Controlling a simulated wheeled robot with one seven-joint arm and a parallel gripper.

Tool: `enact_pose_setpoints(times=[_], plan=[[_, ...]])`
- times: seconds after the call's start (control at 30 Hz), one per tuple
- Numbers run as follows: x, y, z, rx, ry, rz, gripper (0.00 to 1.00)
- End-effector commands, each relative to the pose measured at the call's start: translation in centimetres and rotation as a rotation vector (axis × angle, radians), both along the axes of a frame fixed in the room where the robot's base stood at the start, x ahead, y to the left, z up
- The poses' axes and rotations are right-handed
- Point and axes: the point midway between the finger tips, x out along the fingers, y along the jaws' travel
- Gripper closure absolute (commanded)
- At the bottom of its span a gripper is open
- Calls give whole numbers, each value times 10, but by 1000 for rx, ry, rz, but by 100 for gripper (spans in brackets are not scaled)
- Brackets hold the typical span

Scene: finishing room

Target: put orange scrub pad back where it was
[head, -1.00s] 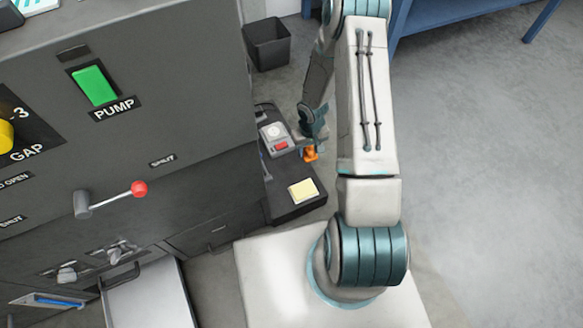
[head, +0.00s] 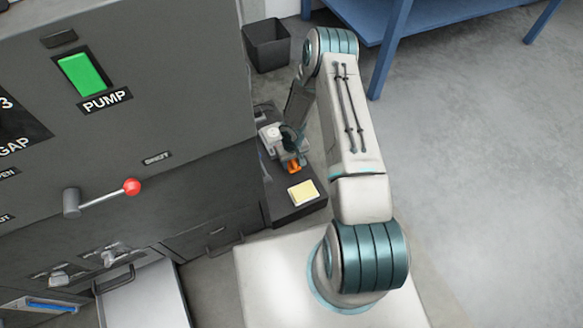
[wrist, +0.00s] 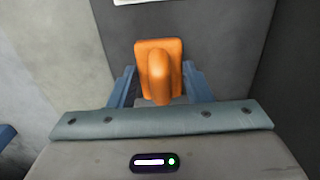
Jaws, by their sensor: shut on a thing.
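The orange scrub pad (wrist: 174,50) shows in the wrist view, a flat block with a rounded ridge on it. My gripper (wrist: 157,92) is shut on it, with a blue finger on each side. In the head view the orange scrub pad (head: 294,167) appears small below my gripper (head: 293,158), over the dark bench top. Whether the pad touches the bench top cannot be told.
The narrow dark bench (head: 292,211) holds a yellow pad (head: 303,192) and a grey device (head: 270,134), partly hidden by my gripper. The large grey machine (head: 190,90) stands at the left, with a red-knobbed lever (head: 132,187). A bin (head: 267,46) and blue table (head: 385,30) stand behind.

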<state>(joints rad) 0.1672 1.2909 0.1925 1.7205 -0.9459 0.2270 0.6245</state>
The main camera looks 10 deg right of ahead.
Motion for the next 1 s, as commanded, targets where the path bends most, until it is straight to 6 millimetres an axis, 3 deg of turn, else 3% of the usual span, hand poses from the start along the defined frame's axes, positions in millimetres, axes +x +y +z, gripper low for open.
enact_pose_setpoints(times=[0.17, 0.4, 0.8, 0.83, 0.87, 0.9, 1.0], plan=[[6, 4, -9, 0, 0, -1, 77], [5, 4, -43, 0, 2, -1, 77], [5, 4, -48, 0, 0, 0, 77], [6, 4, -46, 0, 0, 0, 47], [5, 4, -46, 0, 0, 0, 39], [5, 4, -46, 0, 0, 0, 33], [5, 4, -46, 0, 0, 0, 33]])
